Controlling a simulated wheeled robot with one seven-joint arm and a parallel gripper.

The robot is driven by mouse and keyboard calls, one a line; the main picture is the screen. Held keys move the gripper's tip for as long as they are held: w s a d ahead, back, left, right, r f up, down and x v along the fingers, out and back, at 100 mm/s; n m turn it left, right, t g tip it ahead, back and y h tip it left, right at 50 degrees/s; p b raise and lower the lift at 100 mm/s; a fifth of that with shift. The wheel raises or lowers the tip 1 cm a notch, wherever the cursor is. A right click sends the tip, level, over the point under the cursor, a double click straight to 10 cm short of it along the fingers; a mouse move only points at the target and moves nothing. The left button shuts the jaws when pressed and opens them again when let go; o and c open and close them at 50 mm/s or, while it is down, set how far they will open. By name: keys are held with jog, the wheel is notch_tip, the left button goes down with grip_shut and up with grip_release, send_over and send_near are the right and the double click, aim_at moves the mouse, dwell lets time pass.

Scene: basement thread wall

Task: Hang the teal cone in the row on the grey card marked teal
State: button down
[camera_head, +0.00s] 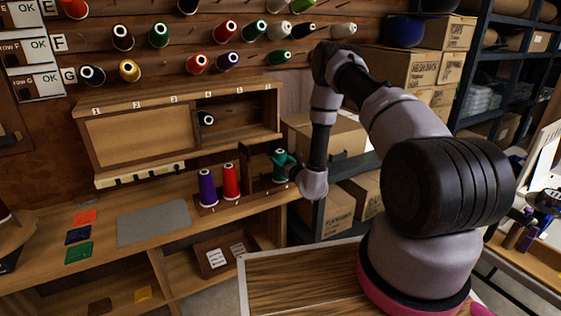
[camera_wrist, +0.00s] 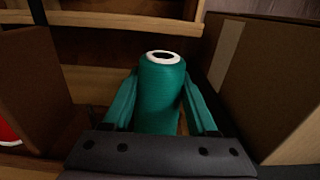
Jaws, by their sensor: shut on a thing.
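The teal cone (camera_head: 279,164) is upright at the right end of the low wooden rack (camera_head: 208,209), beside a red cone and a purple cone. My gripper (camera_head: 285,166) reaches in from the right and is shut on it. In the wrist view the teal cone (camera_wrist: 160,100) stands between my two fingers (camera_wrist: 162,108), its white-rimmed top facing up. I cannot tell whether its base touches the rack. Rows of cones hang on the wooden wall (camera_head: 180,70), with row letters at the left. I cannot make out a grey card marked teal.
A wooden cabinet (camera_head: 137,141) with numbered top and one dark cone (camera_head: 206,118) inside stands behind the bench. A red cone (camera_head: 230,181) and purple cone (camera_head: 207,187) stand left of my gripper. Cardboard boxes (camera_head: 336,130) stand behind my arm. A grey mat (camera_head: 153,223) lies bare.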

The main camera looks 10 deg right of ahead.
jog(key=shift+f, duration=0.25)
jog(key=shift+c, duration=1)
grip_release()
jog(key=shift+f, duration=0.1)
